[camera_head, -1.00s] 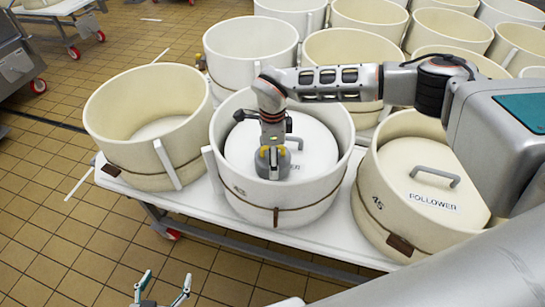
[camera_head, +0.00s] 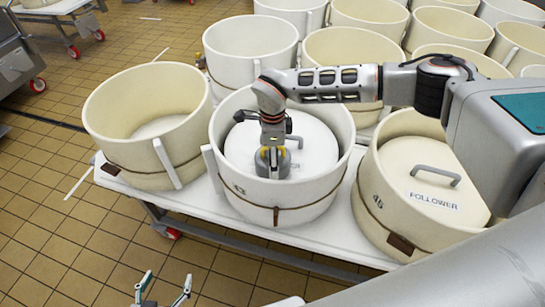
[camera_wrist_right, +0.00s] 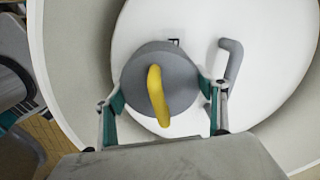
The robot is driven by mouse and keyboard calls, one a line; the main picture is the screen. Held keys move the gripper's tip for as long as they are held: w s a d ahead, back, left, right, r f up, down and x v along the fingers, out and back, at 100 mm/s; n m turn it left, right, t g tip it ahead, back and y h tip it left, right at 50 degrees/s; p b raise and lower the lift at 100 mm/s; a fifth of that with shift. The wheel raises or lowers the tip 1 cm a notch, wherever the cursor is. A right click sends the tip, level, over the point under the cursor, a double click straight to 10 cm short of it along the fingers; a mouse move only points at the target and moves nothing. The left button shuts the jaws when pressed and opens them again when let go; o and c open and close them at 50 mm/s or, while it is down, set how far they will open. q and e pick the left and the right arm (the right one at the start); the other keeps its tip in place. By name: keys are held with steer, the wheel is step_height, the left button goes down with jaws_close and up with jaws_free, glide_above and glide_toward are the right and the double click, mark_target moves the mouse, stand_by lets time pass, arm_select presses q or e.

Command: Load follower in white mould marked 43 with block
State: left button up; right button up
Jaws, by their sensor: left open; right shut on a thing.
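The white mould marked 43 (camera_head: 300,205) stands at the middle of the white table, with a white follower (camera_head: 315,150) lying inside it. The follower's grey handle (camera_wrist_right: 232,62) shows in the right wrist view, to the right of the block. My right gripper (camera_wrist_right: 163,88) reaches down into this mould and is shut on a grey round block (camera_wrist_right: 135,75) with a yellow handle. The block (camera_head: 273,166) is over the near part of the follower; whether it touches is hard to tell. My left gripper (camera_head: 163,289) is open and empty at the bottom edge, low over the floor.
An empty cream mould (camera_head: 150,172) stands to the left on the table (camera_head: 213,208). A cream mould marked 45 (camera_head: 378,220), with its own lettered follower (camera_head: 425,180), stands to the right. Several moulds crowd the back. The tiled floor at left is mostly clear.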

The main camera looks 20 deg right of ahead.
steer(key=shift+f, duration=0.3)
stand_by(0.5)
steer(key=o, duration=2.2)
steer(key=shift+c, duration=0.2)
steer(key=shift+s+f, duration=0.1)
steer(key=shift+f, duration=0.05)
steer(key=shift+r+p, duration=2.4)
steer(key=shift+r, duration=1.2)
steer(key=shift+a, duration=0.1)
